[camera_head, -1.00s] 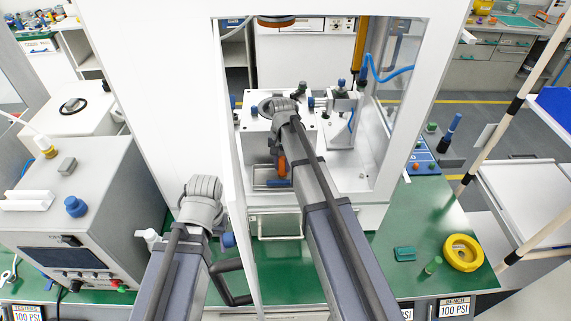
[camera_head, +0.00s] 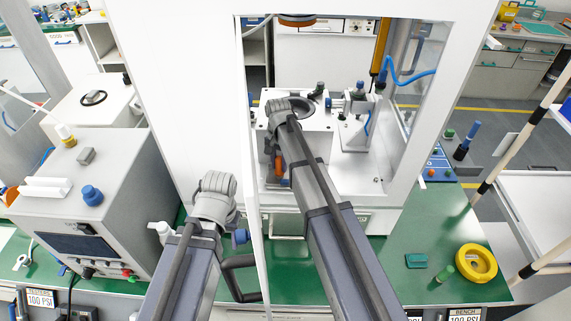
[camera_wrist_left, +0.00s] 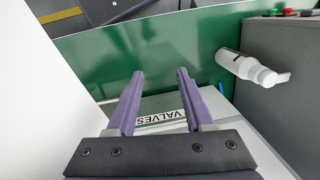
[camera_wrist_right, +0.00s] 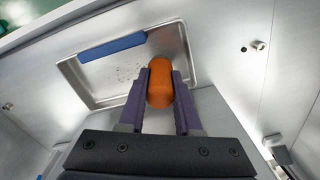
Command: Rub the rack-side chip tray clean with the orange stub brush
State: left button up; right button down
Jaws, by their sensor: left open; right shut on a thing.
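The orange stub brush (camera_wrist_right: 160,68) is held upright between the fingers of my right gripper (camera_wrist_right: 159,88), which is shut on it. It stands over a shallow metal chip tray (camera_wrist_right: 105,92) with a blue strip (camera_wrist_right: 112,47) along one edge. Small dark specks lie on the tray floor. Whether the brush tip touches the tray is hidden. In the head view the brush (camera_head: 278,166) shows small inside the press, beside my right arm. My left gripper (camera_wrist_left: 156,88) is open and empty, outside the press above the green bench.
The white press frame and its open door (camera_head: 252,200) stand close between my arms. A yellow tape roll (camera_head: 477,263) and a green block (camera_head: 416,261) lie on the right bench.

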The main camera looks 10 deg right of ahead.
jog(key=shift+w+a, duration=0.1)
jog(key=shift+a, duration=0.15)
jog(key=shift+r, duration=0.1)
jog(key=shift+s+d, duration=0.25)
jog(key=shift+d, duration=0.65)
jog(key=shift+s+d, duration=0.2)
jog(key=shift+d, duration=0.65)
jog(key=shift+s+d, duration=0.25)
jog(key=shift+d, duration=0.6)
jog(key=shift+s+d, duration=0.25)
jog(key=shift+d, duration=0.55)
jog(key=shift+d, duration=0.15)
jog(key=shift+s+d, duration=0.2)
jog(key=shift+d, duration=0.65)
jog(key=shift+s+d, duration=0.2)
jog(key=shift+d, duration=0.6)
